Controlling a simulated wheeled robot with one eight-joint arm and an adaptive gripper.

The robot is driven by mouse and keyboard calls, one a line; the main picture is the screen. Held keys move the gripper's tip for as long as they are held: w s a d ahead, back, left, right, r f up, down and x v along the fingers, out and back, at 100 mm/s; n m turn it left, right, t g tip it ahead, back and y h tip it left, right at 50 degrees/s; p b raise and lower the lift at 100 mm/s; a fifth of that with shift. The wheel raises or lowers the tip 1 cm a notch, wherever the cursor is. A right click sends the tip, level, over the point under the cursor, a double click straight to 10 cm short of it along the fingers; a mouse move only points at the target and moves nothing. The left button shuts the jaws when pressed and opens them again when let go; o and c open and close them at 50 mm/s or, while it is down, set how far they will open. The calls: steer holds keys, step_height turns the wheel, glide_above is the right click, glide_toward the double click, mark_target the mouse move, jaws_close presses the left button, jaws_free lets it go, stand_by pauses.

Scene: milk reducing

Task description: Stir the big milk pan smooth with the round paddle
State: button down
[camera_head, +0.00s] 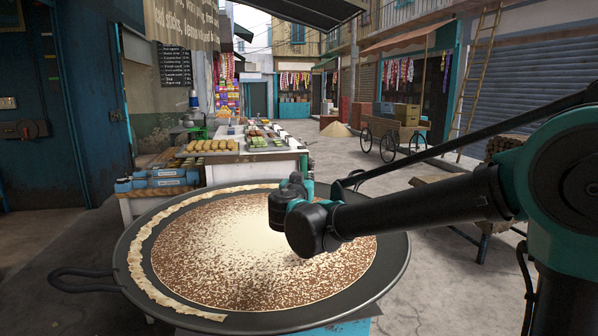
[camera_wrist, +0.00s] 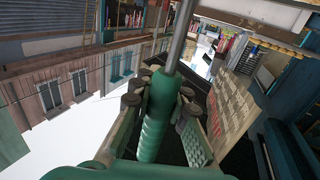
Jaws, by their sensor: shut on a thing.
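The big milk pan (camera_head: 140,290) is wide, round and dark. Its milk (camera_head: 215,250) is pale and smooth-looking in the middle, with dense brown specks around it, thickest toward the edge. A pale crust (camera_head: 138,255) lines the left and far sides of the pan. In the wrist view my gripper (camera_wrist: 160,98) is shut around the green handle of the paddle (camera_wrist: 153,130), whose grey metal shaft (camera_wrist: 181,35) runs out past the fingers. The paddle's round head is not in sight. In the head view my wrist is over the right half of the pan and hides the fingers.
A stall counter (camera_head: 255,170) with trays of food stands just behind the pan. Blue crates (camera_head: 155,180) are at its left. The pan's loop handle (camera_head: 85,280) juts left. A cart (camera_head: 390,130) and a ladder (camera_head: 475,80) are farther back at right. Paving lies open between.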

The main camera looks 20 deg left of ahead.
steer(key=shift+f, duration=2.85)
steer(key=shift+a, duration=0.1)
